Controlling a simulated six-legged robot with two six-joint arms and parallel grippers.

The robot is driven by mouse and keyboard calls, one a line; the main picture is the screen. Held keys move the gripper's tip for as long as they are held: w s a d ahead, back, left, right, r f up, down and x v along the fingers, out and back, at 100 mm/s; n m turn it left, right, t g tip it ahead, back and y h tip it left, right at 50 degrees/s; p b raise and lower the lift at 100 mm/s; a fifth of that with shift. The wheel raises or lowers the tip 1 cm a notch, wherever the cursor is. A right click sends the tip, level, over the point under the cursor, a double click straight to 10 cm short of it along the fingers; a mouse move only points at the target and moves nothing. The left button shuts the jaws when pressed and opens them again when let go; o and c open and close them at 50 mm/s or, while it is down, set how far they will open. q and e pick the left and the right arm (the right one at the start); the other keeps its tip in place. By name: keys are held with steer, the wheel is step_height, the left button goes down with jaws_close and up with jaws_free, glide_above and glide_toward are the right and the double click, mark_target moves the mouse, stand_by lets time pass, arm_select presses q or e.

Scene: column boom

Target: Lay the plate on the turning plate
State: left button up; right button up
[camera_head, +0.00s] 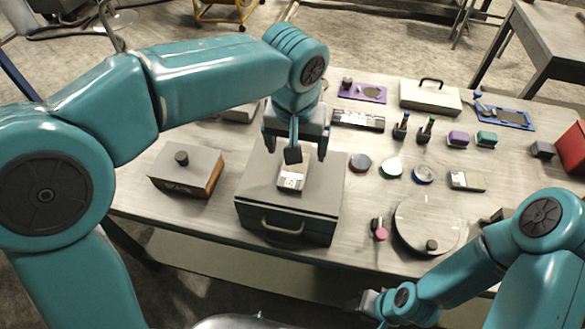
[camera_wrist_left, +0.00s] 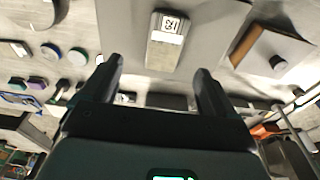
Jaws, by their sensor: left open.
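A small light-grey plate with a black-and-white label (camera_head: 292,179) lies on the lid of a grey case with a front handle. It also shows in the left wrist view (camera_wrist_left: 166,42), ahead of the fingers and roughly between their lines. My left gripper (camera_head: 296,152) is open and empty above the case, just behind the plate in the head view. The round pale turning plate (camera_head: 425,218), with a dark knob near its front edge, is on the table to the right. My right gripper (camera_head: 372,304) is low in front of the table; its jaws are unclear.
The grey case (camera_head: 250,196) stands at the table's front edge. A knobbed box (camera_head: 185,168) is to its left. Several small round discs, a labelled block (camera_head: 467,181) and a pink-ended tool (camera_head: 379,230) lie between case and turning plate or behind.

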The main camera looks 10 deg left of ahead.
mark_target(294, 169)
arm_select(q)
steer(key=f, duration=0.3)
steer(key=shift+w, duration=0.25)
steer(key=f, duration=0.3)
steer(key=f+p, duration=0.1)
steer(key=shift+w+a+f, duration=0.2)
steer(key=shift+w+a, duration=0.15)
steer(key=shift+a, duration=0.05)
steer(key=shift+f, duration=0.25)
steer(key=c, duration=0.3)
steer(key=shift+r, duration=0.1)
jaws_close()
step_height(294, 169, up, 20)
steer(key=p, duration=0.1)
